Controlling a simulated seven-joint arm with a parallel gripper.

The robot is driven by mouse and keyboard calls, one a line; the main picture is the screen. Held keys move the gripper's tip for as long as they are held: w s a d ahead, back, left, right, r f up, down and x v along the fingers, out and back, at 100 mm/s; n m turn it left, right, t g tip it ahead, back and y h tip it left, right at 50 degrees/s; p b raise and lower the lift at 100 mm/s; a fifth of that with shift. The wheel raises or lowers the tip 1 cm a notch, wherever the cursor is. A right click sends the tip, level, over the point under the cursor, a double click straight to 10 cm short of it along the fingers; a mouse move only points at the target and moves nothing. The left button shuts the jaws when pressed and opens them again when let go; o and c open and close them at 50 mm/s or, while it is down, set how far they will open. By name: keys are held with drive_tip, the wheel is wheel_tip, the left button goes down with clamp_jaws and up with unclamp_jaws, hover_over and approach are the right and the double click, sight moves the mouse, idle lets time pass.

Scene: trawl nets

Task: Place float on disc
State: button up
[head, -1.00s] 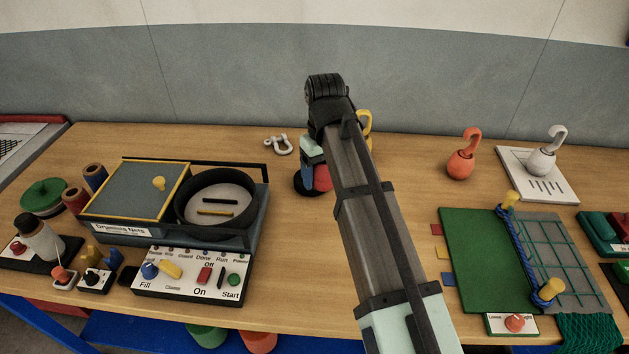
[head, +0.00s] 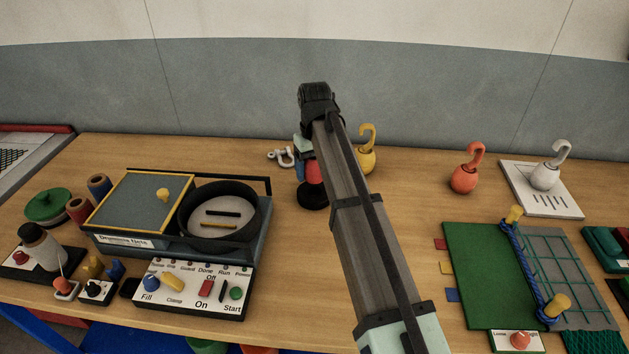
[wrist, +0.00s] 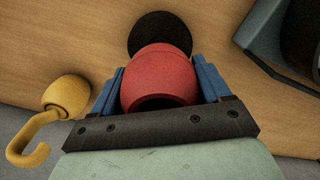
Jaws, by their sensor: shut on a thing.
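The red float (wrist: 160,78) is between the two blue fingers of my gripper (wrist: 161,84) in the wrist view. The gripper is shut on it. The black round disc (wrist: 160,30) shows just beyond the float there, partly covered by it. In the head view the float (head: 312,171) is partly hidden by my arm and appears directly above the disc (head: 312,196), which lies on the table. I cannot tell whether float and disc touch.
A yellow hooked weight (head: 366,160) stands close right of the disc. A metal shackle (head: 279,157) lies to its left. A machine with a black round drum (head: 217,225) stands further left. An orange hooked weight (head: 464,181) stands right; table between is clear.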

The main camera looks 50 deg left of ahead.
sight(314, 191)
drive_tip(key=shift+f, duration=2.2)
drive_tip(key=shift+f, duration=0.15)
drive_tip(key=o, duration=1)
drive_tip(key=shift+o, duration=0.2)
wheel_tip(314, 191, up, 12)
drive_tip(key=shift+r, duration=0.2)
